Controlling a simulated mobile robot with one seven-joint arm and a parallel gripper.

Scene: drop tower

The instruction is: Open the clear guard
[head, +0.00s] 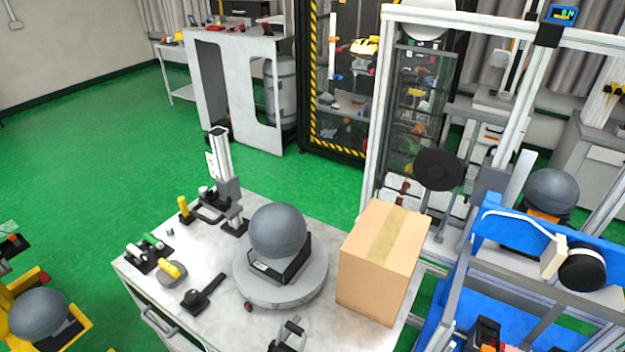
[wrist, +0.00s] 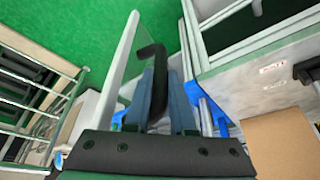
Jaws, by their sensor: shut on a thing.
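In the wrist view, the clear guard shows as a see-through panel with a pale edge strip (wrist: 121,65) running up the picture. A black bent handle (wrist: 153,52) stands beside this strip. My gripper (wrist: 158,85) has its two blue-grey fingers shut on the handle, one on each side. In the head view, the drop tower's pale metal frame (head: 377,120) stands at the right. I cannot clearly make out my gripper or the handle there.
A table (head: 205,308) in front of the tower carries a cardboard box (head: 378,265), a grey ball (head: 278,231) on a round base and several small tools. Blue structures (head: 520,240) crowd the right.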

